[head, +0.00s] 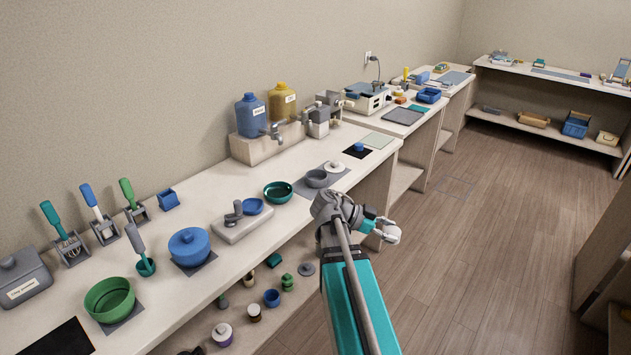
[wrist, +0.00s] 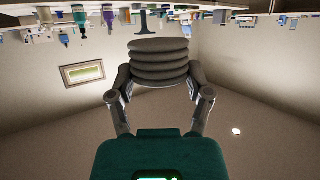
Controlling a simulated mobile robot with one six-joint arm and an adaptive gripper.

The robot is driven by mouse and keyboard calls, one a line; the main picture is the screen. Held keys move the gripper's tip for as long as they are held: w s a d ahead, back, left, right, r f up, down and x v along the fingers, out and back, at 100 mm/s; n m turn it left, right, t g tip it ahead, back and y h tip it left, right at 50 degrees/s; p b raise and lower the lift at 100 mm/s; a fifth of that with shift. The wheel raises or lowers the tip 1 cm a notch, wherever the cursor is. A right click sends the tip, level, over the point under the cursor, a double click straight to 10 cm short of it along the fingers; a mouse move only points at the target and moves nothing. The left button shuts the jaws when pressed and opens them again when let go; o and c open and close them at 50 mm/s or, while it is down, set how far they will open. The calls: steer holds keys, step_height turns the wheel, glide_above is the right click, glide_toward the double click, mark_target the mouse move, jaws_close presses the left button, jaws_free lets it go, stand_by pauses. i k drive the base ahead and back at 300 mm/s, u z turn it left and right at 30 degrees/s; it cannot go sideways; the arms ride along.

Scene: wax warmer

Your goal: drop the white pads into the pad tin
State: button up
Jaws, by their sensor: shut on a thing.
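My gripper (wrist: 160,75) is shut on a stack of several round pads (wrist: 160,58); its two fingers press the stack's sides. The pads look grey in the shaded wrist view and white in the head view (head: 391,234). In the head view my gripper (head: 382,230) holds them out past the counter's front edge, above the floor. A round grey open container (head: 316,178), perhaps the pad tin, sits on a grey mat on the counter, left of and beyond my gripper. A pale knobbed lid (head: 334,167) lies beside it. I cannot read a label on it.
A dark green bowl (head: 278,191) stands left of the grey container. Dispensers (head: 251,115) stand behind. A lower shelf holds small jars (head: 222,334). The floor (head: 470,250) to the right is clear.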

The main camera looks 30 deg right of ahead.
mark_target(321, 181)
steer(key=z, duration=0.05)
steer(key=i, duration=0.95)
steer(key=u, duration=0.05)
